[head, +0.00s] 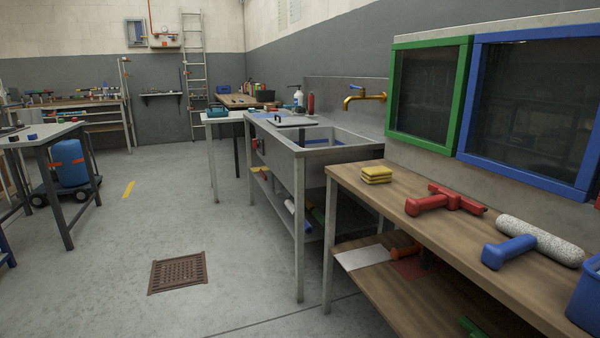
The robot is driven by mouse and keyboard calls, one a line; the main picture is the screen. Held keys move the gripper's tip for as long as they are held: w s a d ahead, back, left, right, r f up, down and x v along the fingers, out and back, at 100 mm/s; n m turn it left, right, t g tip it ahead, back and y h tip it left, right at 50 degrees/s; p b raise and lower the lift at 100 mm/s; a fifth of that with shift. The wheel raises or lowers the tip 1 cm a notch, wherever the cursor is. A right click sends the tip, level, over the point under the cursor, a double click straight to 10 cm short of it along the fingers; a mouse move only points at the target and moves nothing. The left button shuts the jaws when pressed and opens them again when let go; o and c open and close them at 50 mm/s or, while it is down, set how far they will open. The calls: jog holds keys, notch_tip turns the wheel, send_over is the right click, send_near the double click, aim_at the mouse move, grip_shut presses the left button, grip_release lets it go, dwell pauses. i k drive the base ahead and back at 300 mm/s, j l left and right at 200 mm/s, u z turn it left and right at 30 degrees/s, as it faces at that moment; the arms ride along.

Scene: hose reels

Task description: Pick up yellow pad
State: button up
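A small yellow pad (377,175), which looks like a stack of thin layers with dark lines between them, lies on the wooden workbench (400,205). It sits near the bench's far left corner, beside the sink unit. Nothing touches it from above. My gripper does not show in the head view.
On the same bench are a red tool (445,199), a blue-handled roller (535,243) and a blue bucket (585,295). Green and blue framed panels (428,95) stand behind. A metal sink (335,143) adjoins on the left. Open floor (225,235) lies left, with a drain grate (178,272).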

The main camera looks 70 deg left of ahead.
aim_at(376, 174)
jog(key=u, duration=1.8)
